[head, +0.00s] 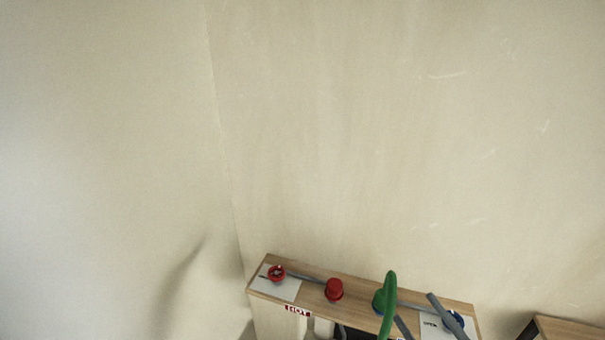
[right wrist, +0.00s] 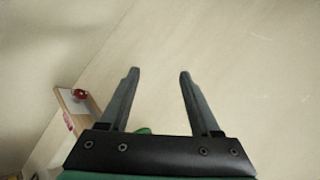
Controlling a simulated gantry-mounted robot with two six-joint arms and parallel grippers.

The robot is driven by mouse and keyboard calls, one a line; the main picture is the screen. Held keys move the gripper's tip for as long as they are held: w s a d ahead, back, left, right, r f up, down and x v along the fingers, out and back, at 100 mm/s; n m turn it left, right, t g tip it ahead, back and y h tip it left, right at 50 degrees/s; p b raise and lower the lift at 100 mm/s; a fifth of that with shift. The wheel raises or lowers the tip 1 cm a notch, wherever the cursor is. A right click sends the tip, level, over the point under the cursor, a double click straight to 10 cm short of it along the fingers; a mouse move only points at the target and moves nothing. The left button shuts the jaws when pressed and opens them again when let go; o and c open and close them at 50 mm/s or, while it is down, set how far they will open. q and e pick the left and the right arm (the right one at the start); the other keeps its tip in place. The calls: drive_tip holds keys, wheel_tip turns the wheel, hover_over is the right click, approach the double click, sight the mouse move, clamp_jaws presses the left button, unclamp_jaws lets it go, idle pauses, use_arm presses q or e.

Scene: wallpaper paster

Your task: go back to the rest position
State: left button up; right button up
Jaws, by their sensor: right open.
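My right gripper (head: 414,306) shows at the bottom of the head view, with its two grey fingers in front of the right part of a wooden panel. In the right wrist view its fingers (right wrist: 158,72) are spread apart with nothing between the tips, and pale wall lies beyond them. My left gripper is not in view.
The wooden panel (head: 312,273) carries a red ring-shaped part (head: 276,272), a red knob (head: 334,289), a green handle (head: 389,292) close to my right gripper, and a partly hidden blue part (head: 456,320). Another wooden box (head: 570,329) stands at lower right. Bare wall (head: 350,130) fills the rest.

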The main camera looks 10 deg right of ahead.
drive_tip(key=s+a+r+n+t+y+p, duration=0.1)
drive_tip(key=a+r+n+y, duration=0.15)
drive_tip(key=r+n, duration=0.45)
drive_tip(key=s+a+r+n+t+y+p, duration=0.1)
drive_tip(key=a+r+n, duration=0.3)
drive_tip(key=r, duration=0.8)
drive_tip(key=s+a+r+n+t+y, duration=0.1)
drive_tip(key=a+r+n+y, duration=0.15)
drive_tip(key=r+n, duration=0.45)
drive_tip(key=s+d+r+n+t+h, duration=0.3)
drive_tip(key=d+r+n+t+h, duration=0.1)
drive_tip(key=r+n+h, duration=0.4)
drive_tip(key=shift+s+d+r+h, duration=0.25)
drive_tip(key=shift+r+h, duration=0.2)
drive_tip(key=shift+h, duration=0.65)
